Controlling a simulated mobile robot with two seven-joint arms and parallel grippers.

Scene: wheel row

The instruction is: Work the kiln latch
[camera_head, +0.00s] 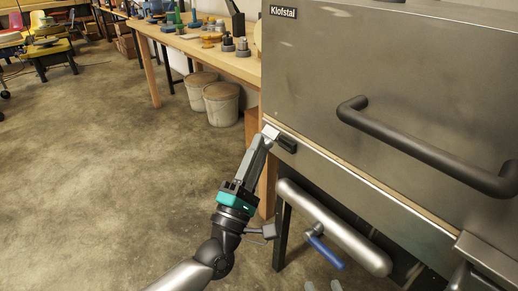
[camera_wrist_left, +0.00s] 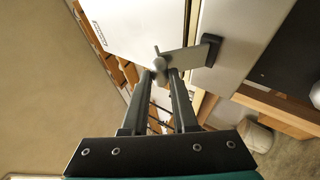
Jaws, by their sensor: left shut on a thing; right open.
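The kiln (camera_head: 380,75) is a large grey metal box labelled Klofstal at the right of the head view. Its latch (camera_head: 287,144) is a light plate with a black block, at the near left corner on the seam below the upper part. My left gripper (camera_head: 267,138) is shut on the latch there. The left wrist view shows the fingertips (camera_wrist_left: 162,72) at the latch's grey cross-shaped piece (camera_wrist_left: 158,62), with the plate and black block to the right. The fingers partly hide the held part. My right gripper (camera_head: 323,286) shows only two grey fingertips, apart, at the bottom edge.
A dark bar handle (camera_head: 425,148) juts from the kiln front. Below are a silver pipe (camera_head: 335,228) and a blue lever (camera_head: 326,253). A wooden bench (camera_head: 150,30) and two lidded bins (camera_head: 221,104) stand behind.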

